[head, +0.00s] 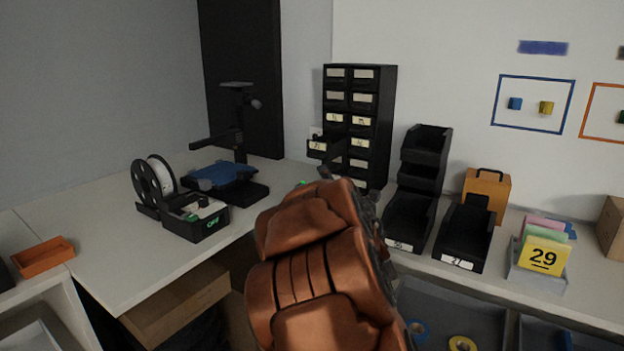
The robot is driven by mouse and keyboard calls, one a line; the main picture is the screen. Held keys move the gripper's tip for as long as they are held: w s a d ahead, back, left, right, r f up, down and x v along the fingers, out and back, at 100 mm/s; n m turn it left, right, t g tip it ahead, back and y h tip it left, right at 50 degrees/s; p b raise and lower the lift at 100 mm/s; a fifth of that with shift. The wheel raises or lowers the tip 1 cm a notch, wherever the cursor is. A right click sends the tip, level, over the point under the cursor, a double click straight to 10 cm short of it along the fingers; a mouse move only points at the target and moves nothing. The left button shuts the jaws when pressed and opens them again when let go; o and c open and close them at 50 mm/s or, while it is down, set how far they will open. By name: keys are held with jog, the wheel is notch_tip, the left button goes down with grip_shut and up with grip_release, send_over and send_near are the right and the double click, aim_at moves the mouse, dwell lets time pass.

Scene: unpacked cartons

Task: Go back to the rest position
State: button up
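My copper-coloured arm rises from the bottom centre of the head view and reaches toward the black drawer cabinet (383,120). My gripper (328,173) is at the far end of the arm, just in front of the cabinet's lower part. It is dark, small and mostly hidden behind my arm, so I cannot tell whether its fingers are open or shut or hold anything. A small labelled drawer (318,147) sticks out from the cabinet's left column, just above my gripper. I cannot tell whether the gripper touches it.
A 3D printer (222,182) with a white spool (160,178) stands on the left worktop. An orange tray (43,257) lies at far left. Black bins (463,235), an orange box (489,188) and a card holder (541,258) line the right worktop. A wooden drawer (180,305) projects below the left worktop.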

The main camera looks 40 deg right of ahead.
jog(key=s+a+f+m+g+y, duration=0.1)
jog(key=s+a+f+m+g, duration=0.2)
jog(key=a+f+m+g, duration=0.3)
jog(key=s+a+f+m+g+y, duration=0.2)
jog(key=s+a+f+m+g, duration=0.15)
jog(key=a+f, duration=0.35)
jog(key=s+a+f+m+g+y, duration=0.2)
jog(key=s+a+f+g, duration=0.15)
jog(key=s+a, duration=0.4)
jog(key=s+a+f+m+g+y, duration=0.1)
jog(key=s+a+f+g+y, duration=0.1)
jog(key=s+a+f, duration=0.4)
jog(key=s+a+r+m+g+y, duration=0.1)
jog(key=s+a+g, duration=0.2)
jog(key=s+a, duration=0.45)
jog(key=s+a+r+m+g+y, duration=0.1)
jog(key=s+a+g, duration=0.25)
jog(key=s, duration=0.65)
notch_tip(320, 180, up, 17)
jog(key=w+t+p, duration=0.1)
jog(key=t+p, duration=0.1)
jog(key=p, duration=1.3)
jog(key=shift+w, duration=0.35)
